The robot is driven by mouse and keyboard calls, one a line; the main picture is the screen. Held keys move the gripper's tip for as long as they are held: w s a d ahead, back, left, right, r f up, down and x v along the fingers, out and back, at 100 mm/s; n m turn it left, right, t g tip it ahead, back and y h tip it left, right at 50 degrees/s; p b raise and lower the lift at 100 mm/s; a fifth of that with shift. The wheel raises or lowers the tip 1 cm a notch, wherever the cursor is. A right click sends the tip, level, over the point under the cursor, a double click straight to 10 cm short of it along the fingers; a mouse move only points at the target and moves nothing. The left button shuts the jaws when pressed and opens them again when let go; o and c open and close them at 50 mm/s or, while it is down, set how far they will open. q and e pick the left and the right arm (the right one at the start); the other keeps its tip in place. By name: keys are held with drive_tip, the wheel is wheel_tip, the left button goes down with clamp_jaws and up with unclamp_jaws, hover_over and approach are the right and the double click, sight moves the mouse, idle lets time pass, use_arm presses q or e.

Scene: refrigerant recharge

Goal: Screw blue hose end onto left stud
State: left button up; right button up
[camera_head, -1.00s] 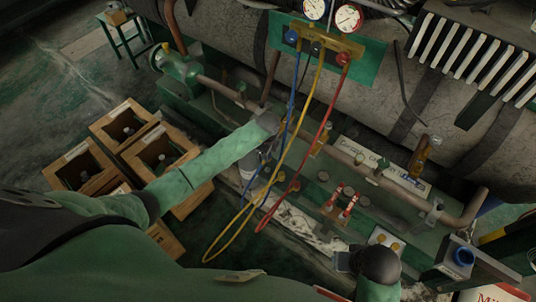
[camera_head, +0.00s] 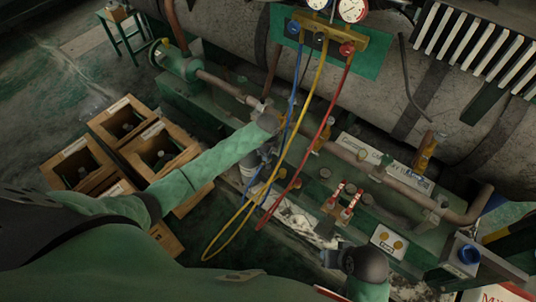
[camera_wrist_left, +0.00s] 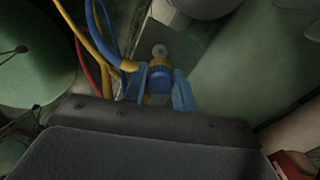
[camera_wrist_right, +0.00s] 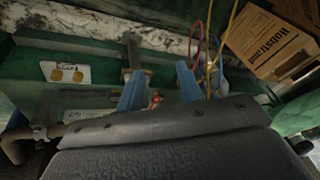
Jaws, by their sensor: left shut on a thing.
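My left gripper (camera_wrist_left: 158,88) is shut on the blue hose end (camera_wrist_left: 159,80), a blue fitting with a yellow ring. The blue hose hangs from the gauge manifold (camera_head: 318,30). My right gripper (camera_wrist_right: 158,92) is open, its fingers apart with nothing held, low over the green bench.
Yellow (camera_head: 313,90) and red (camera_head: 325,105) hoses loop down beside the blue one. Red-handled valves (camera_head: 349,203) stand on the green base near my right gripper. Wooden crates (camera_head: 119,112) sit on the floor at left. A pipe (camera_head: 395,175) runs along the base.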

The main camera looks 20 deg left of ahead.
use_arm(q)
drive_tip(key=shift+f+b, duration=0.35)
drive_tip(key=shift+f, duration=0.15)
drive_tip(key=shift+f+b, duration=0.35)
drive_tip(key=shift+f, duration=0.1)
drive_tip(key=shift+f+b, duration=0.5)
drive_tip(key=shift+f, duration=0.1)
drive_tip(key=shift+r+p, duration=0.1)
drive_tip(key=shift+p, duration=0.2)
use_arm(e)
drive_tip(key=shift+t+y, duration=0.5)
drive_tip(key=shift+w+a+f, duration=0.35)
drive_tip(key=shift+a+f, duration=0.4)
drive_tip(key=shift+a, duration=0.15)
drive_tip(key=shift+w+a+f, duration=0.3)
drive_tip(key=shift+a+f, duration=0.45)
drive_tip(key=shift+a, duration=0.1)
drive_tip(key=shift+s, duration=0.15)
use_arm(q)
drive_tip(key=shift+p, duration=0.35)
use_arm(e)
drive_tip(key=shift+w+r, duration=0.25)
drive_tip(key=shift+r, duration=0.15)
